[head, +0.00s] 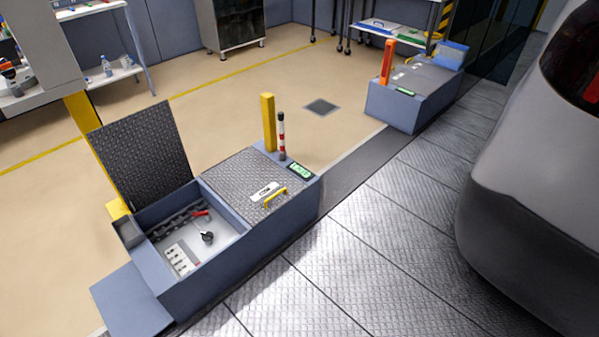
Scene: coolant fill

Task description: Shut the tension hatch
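A blue-grey floor unit (247,258) stands at the left centre in the head view. A dark tread-plate hatch lid (145,155) stands open, nearly upright, at the back of the unit's left compartment. No readable label shows whether this is the tension hatch. Inside the open compartment (221,240) are a red lever (200,213), a black round knob (207,238) and a pale block of switches (181,259). Beside it, a second tread-plate lid (240,178) lies flat and closed, with a yellow handle (275,197) and a white label. Neither of my grippers is in view.
A yellow post (268,122), a red-and-white post (281,135) and a green display (299,170) stand at the unit's far end. A similar unit (412,98) is farther back. A silver car (530,190) fills the right. Metal floor (370,250) before the unit is clear.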

